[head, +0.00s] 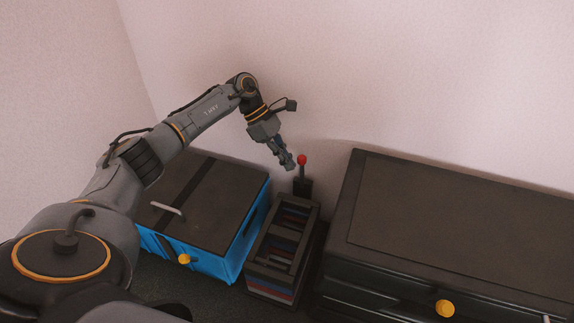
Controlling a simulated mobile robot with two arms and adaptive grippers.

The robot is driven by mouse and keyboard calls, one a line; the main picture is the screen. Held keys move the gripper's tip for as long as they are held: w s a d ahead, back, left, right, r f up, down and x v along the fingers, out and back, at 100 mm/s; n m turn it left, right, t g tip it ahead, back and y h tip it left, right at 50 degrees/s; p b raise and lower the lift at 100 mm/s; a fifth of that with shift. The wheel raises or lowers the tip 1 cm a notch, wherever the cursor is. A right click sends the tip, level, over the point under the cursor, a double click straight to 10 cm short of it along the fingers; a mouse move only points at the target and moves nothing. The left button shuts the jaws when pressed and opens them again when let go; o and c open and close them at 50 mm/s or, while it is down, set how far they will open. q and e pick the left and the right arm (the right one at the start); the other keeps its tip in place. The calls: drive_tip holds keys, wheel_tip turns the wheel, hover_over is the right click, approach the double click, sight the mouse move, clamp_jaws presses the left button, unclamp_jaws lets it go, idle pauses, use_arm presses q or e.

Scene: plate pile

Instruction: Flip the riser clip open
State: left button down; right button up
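A short lever with a red ball knob (302,159) stands upright on a small black block at the back end of a dark rack (254,252). It is the only clip-like part I can make out, though I cannot tell for sure that it is the riser clip. The rack holds a pile of flat plates (293,217) in dark, red and blue tones. My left gripper (289,164) points down just left of the red knob, apparently close to it. Whether they touch, and whether its fingers are open, is unclear. My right gripper is not in view.
A blue box (197,262) with a dark top, a pale handle (168,208) and a yellow knob (184,259) stands left of the rack. A large dark cabinet (452,225) with a yellow knob (445,308) stands to the right. A pale wall (400,80) rises behind.

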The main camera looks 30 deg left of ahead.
use_arm(q)
drive_tip(key=v, duration=1)
drive_tip(key=shift+s+a, duration=0.15)
drive_tip(key=shift+a, duration=0.25)
drive_tip(key=shift+s, duration=0.1)
